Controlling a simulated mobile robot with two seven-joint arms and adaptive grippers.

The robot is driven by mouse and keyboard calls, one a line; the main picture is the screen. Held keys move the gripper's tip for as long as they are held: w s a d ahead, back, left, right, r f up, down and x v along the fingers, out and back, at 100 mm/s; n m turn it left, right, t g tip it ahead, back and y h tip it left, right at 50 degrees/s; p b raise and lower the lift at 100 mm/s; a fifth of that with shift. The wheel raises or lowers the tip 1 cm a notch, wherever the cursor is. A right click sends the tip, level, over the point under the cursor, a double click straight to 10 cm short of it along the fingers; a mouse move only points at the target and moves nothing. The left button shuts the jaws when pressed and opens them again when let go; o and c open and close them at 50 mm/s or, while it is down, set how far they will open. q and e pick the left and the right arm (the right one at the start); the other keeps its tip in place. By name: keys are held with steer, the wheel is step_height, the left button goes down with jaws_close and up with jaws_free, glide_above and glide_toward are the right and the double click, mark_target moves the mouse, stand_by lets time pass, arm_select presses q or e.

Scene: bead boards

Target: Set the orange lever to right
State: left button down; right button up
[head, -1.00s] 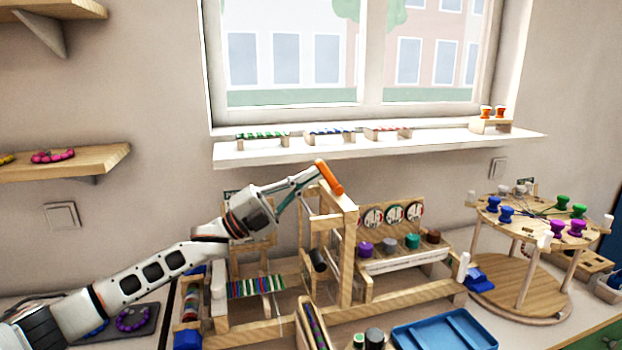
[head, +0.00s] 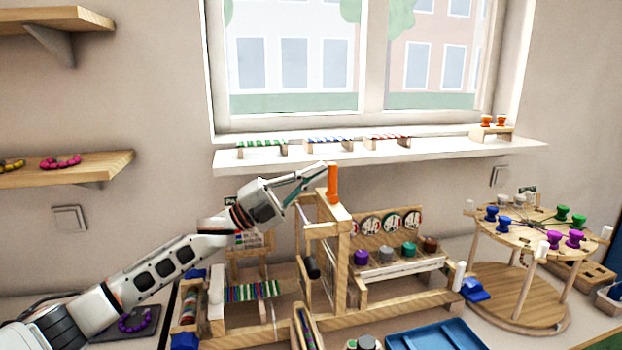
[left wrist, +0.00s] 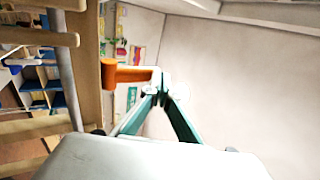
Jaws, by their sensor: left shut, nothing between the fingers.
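The orange lever (head: 333,183) stands about upright on top of the wooden frame (head: 336,212) in the middle of the bench. My left gripper (head: 324,169) is shut and empty. Its fingertips are at the left side of the lever, near its upper end. In the left wrist view the lever (left wrist: 127,74) points from the frame toward the shut fingertips (left wrist: 160,84), and its end seems to touch or nearly touch them. My right gripper is not in view.
Dials (head: 390,224) and coloured knobs sit right of the frame. A blue tray (head: 434,335) lies at the front. A round wooden stand (head: 520,290) with coloured pegs is at the right. The window sill (head: 380,153) runs behind the frame.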

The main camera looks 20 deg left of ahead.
mark_target(334, 163)
arm_select(q)
steer(key=shift+x, duration=1.65)
steer(key=shift+w+d+f, duration=0.25)
steer(key=shift+w+d, duration=0.15)
steer(key=shift+d, duration=0.2)
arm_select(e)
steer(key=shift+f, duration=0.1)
arm_select(q)
steer(key=shift+r, duration=0.1)
